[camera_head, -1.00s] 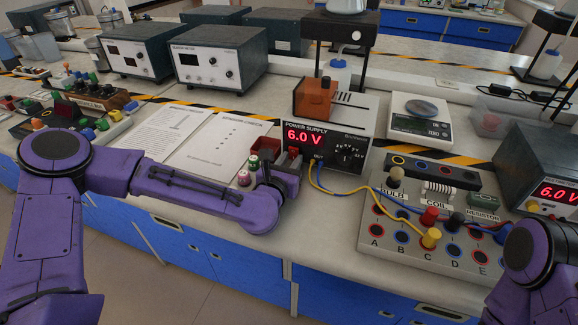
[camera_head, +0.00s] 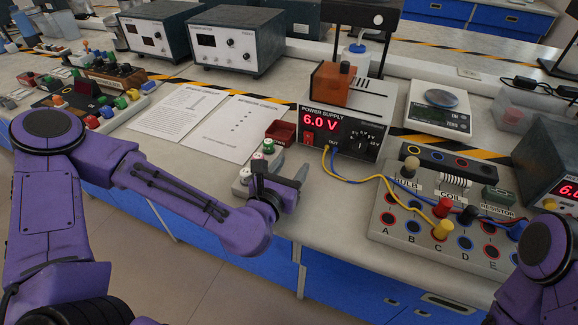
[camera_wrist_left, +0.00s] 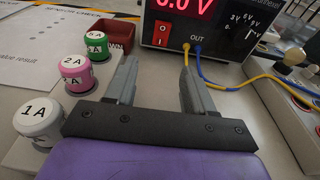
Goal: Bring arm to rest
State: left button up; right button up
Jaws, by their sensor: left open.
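My left arm comes in from the left in the head view, and its gripper (camera_head: 288,173) is over the front part of the bench, in front of the power supply (camera_head: 338,132). In the left wrist view its two grey fingers (camera_wrist_left: 155,85) stand apart with nothing between them. White, pink and green labelled knobs stand left of the fingers: the white one (camera_wrist_left: 38,118), the pink one (camera_wrist_left: 76,72) and the green one (camera_wrist_left: 96,45). My right arm shows only as a purple link at the right edge of the head view. Its gripper is out of frame.
The supply reads 6.0 V, with yellow and blue wires running to a circuit board (camera_head: 408,228) on the right. Two printed sheets (camera_head: 178,110) lie left of the gripper. A small red tray (camera_head: 281,132) sits by the supply. A scale (camera_head: 438,108) stands behind the board.

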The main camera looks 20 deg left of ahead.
pick_arm(q)
jog(key=shift+s+r, duration=0.3)
jog(key=shift+s, duration=0.25)
jog(key=shift+f, duration=0.1)
pick_arm(e)
jog(key=shift+r, duration=0.65)
